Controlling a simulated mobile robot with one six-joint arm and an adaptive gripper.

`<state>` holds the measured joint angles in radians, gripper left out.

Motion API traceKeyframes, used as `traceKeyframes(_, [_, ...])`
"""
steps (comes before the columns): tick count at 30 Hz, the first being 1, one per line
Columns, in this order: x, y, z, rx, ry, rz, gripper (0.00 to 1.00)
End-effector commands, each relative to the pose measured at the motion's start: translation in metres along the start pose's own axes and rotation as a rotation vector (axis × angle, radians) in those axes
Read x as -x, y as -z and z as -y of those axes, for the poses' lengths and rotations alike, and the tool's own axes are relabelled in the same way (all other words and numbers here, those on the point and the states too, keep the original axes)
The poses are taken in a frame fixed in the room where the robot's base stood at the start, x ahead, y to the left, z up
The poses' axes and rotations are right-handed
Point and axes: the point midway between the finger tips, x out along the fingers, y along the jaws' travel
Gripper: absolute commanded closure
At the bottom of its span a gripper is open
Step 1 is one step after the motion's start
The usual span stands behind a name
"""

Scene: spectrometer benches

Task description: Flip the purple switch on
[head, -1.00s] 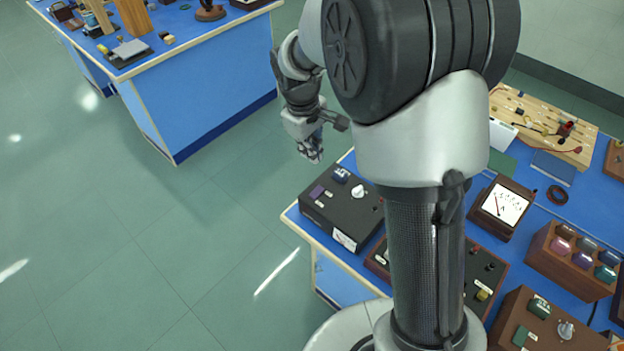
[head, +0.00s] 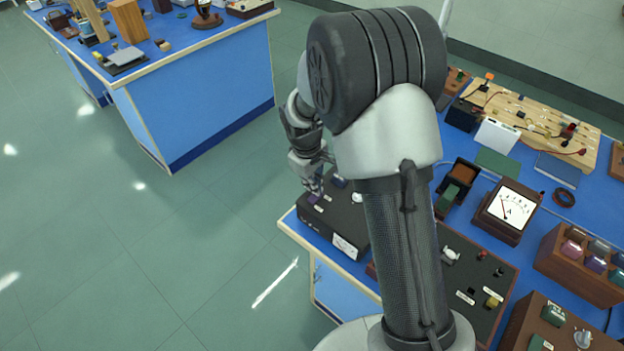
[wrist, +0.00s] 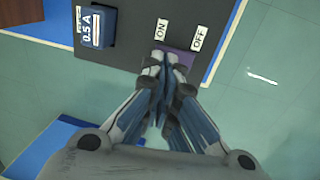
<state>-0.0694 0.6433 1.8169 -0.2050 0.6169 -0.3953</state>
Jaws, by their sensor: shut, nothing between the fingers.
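The purple switch (wrist: 184,62) is on the top of a black box (wrist: 123,45), beside the ON and OFF labels in the wrist view. My gripper (wrist: 159,60) is shut and empty. Its fingertips are at the ON-label end of the switch and hide part of it. I cannot tell whether they touch it or which way the rocker is tilted. In the head view, the black box (head: 318,232) stands at the left corner of the near bench. My gripper (head: 315,188) is over its back left part, and the switch (head: 314,198) shows just below the fingers.
A blue 0.5 A block (wrist: 97,27) sits on the box, left of the fingers in the wrist view. A meter (head: 512,207), a white box (head: 497,135) and a wooden board (head: 530,120) stand further right. Open floor (head: 200,230) lies left of the bench.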

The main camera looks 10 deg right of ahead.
Motion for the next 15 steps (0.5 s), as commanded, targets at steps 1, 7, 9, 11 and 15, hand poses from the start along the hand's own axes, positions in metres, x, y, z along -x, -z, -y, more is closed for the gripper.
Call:
traceKeyframes(1, [-0.0015, 0.0, -0.0002, 0.0, 0.0, 0.0, 1.0])
traceKeyframes(7, [-0.0014, 0.0001, -0.0003, 0.0, 0.0, 0.0, 1.0])
traceKeyframes(9, [-0.0014, 0.0, -0.0003, 0.0, 0.0, 0.0, 1.0])
traceKeyframes(11, [-0.0021, -0.0001, -0.0004, 0.0, 0.0, 0.0, 1.0])
traceKeyframes(15, [-0.0099, -0.0002, -0.0037, -0.001, 0.0, 0.001, 1.0])
